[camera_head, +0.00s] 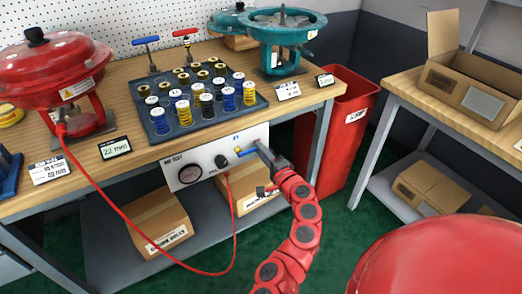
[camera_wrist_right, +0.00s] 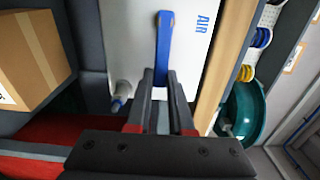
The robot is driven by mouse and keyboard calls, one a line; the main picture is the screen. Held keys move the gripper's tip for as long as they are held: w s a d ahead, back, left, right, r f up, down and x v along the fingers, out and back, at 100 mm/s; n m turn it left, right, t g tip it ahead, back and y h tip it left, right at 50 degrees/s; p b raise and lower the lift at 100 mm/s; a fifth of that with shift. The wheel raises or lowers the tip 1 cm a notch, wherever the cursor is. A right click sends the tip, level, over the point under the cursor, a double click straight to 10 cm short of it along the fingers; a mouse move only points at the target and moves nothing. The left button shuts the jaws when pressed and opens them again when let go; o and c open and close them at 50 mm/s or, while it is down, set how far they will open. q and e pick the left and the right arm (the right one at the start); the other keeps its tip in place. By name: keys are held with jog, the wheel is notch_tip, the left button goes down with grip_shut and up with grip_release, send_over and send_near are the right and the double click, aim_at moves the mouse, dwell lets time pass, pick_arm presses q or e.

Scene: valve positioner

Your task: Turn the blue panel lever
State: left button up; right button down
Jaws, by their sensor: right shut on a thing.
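The blue panel lever (camera_head: 246,153) is on the white test panel (camera_head: 200,165) under the front edge of the workbench. It lies roughly sideways along the panel, with a small yellow part by its left end. In the right wrist view the blue lever (camera_wrist_right: 164,48) runs down between my fingertips, in front of the panel marked AIR (camera_wrist_right: 196,50). My right gripper (camera_head: 262,146) is shut on the lever's right end; its two dark fingers also show in the wrist view (camera_wrist_right: 161,84). My left gripper is not in view.
A red hose (camera_head: 153,243) hangs from the panel to the red actuator (camera_head: 55,70). A gauge (camera_head: 190,174) and black knob (camera_head: 221,161) sit left of the lever. Boxes (camera_head: 158,222) stand on the lower shelf. A red bin (camera_head: 340,140) stands right of the bench.

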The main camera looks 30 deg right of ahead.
dwell(0.3)
jog(key=c, duration=0.8)
grip_release()
jog(key=shift+f, duration=0.1)
jog(key=s+p, duration=0.1)
jog(key=s, duration=1.6)
jog(key=shift+s+d, duration=0.25)
jog(key=shift+d, duration=0.05)
jog(key=shift+w, duration=0.1)
